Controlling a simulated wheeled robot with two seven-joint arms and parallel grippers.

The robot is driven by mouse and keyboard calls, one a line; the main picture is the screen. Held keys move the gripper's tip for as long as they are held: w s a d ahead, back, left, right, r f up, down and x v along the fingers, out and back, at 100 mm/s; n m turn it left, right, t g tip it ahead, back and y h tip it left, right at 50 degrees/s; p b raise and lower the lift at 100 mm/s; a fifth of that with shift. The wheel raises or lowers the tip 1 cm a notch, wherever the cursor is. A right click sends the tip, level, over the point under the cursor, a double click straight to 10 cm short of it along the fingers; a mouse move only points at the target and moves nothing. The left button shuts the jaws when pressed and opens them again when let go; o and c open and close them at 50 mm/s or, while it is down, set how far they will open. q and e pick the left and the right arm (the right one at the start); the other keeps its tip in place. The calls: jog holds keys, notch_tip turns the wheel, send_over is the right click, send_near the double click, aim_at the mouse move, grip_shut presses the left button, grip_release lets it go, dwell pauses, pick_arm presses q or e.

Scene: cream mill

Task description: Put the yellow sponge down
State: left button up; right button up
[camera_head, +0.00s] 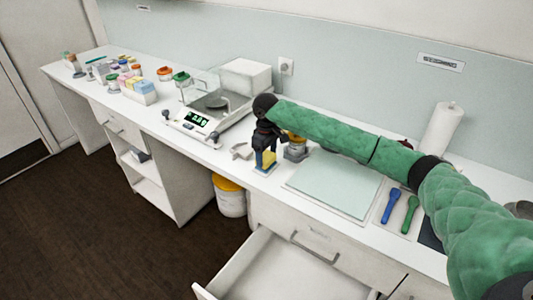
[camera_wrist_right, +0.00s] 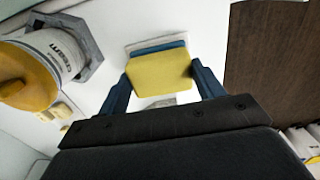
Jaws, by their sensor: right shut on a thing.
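My right gripper (camera_head: 266,150) reaches down over the white counter in the middle of the head view. It is shut on the yellow sponge (camera_head: 268,160), which sits between its fingers close to the counter top. In the right wrist view the yellow sponge (camera_wrist_right: 160,76) lies between the two dark blue fingers of the gripper (camera_wrist_right: 162,85). A blue and pale strip (camera_wrist_right: 155,47) shows just beyond the sponge's far edge. I cannot tell whether the sponge touches the surface below. My left gripper is not in view.
A jar with an orange-yellow lid (camera_wrist_right: 28,75) stands close beside the gripper. A pale green mat (camera_head: 335,182) lies to the right, a balance (camera_head: 203,112) to the left. An open drawer (camera_head: 290,270) juts out below the counter. A lidded bucket (camera_head: 229,198) stands on the floor.

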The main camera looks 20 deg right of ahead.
aim_at(266, 156)
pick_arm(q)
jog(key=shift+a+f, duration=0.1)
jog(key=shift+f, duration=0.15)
pick_arm(e)
jog(key=shift+f, duration=0.3)
jog(key=o, duration=0.5)
jog(key=shift+f, duration=0.1)
jog(key=o, duration=0.4)
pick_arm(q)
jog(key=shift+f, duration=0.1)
pick_arm(e)
jog(key=shift+o, duration=0.2)
jog(key=shift+r, duration=0.2)
pick_arm(q)
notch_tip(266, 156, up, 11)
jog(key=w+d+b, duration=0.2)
jog(key=b, duration=0.2)
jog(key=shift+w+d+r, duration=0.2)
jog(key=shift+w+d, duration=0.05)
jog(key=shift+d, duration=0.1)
pick_arm(e)
notch_tip(266, 156, up, 12)
